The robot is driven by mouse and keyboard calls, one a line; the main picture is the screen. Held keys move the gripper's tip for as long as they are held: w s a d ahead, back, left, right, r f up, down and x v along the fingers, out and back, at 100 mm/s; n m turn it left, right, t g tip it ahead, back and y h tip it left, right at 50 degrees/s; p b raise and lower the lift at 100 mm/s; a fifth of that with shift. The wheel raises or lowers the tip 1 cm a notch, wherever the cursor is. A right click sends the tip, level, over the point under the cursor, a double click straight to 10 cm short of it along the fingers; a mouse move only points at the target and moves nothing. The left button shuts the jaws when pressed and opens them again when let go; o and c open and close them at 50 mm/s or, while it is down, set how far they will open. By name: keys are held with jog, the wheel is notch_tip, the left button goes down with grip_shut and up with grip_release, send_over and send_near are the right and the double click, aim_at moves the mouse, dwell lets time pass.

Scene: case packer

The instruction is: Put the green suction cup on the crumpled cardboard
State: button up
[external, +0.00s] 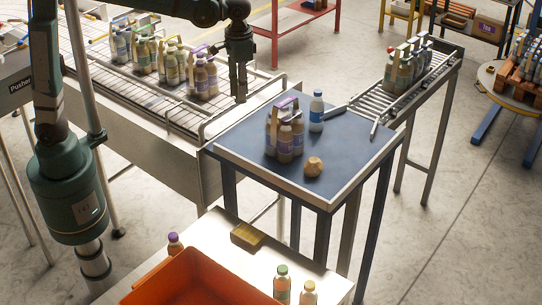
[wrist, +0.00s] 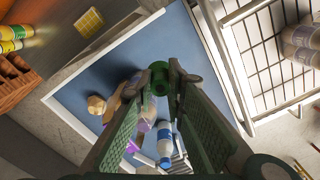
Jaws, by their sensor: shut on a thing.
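The green suction cup (wrist: 158,78) sits between my fingertips in the wrist view, and my gripper (wrist: 162,84) is shut on it. In the external view my gripper (external: 240,92) points down near the conveyor's edge, left of the blue table; the cup is too small to make out there. The crumpled cardboard (external: 314,167) is a tan, rounded lump on the blue table, near its front edge. It also shows in the wrist view (wrist: 97,104), left of the held cup. My gripper is above and apart from it.
A bottle pack with a purple handle (external: 285,138) stands just behind and left of the cardboard. A white bottle (external: 316,112) stands behind it. The blue table (external: 345,150) is clear right of the cardboard. A yellow block (external: 247,236) and orange bin (external: 190,265) are in front.

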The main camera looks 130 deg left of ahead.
notch_tip(320, 180, up, 8)
jog(key=shift+f, duration=0.25)
jog(key=w+a+r+m, duration=0.1)
jog(key=w+a, duration=0.2)
jog(key=w, duration=1.1)
jog(key=m, duration=0.1)
send_over(314, 160)
jog(key=f, duration=0.1)
notch_tip(314, 160, down, 11)
jog(key=shift+f+p, duration=0.15)
jog(key=shift+p, duration=0.2)
jog(key=shift+f, duration=0.1)
jog(key=shift+f, duration=3)
jog(key=shift+f+p, duration=0.4)
jog(key=shift+f, duration=1.45)
jog(key=shift+f, duration=0.2)
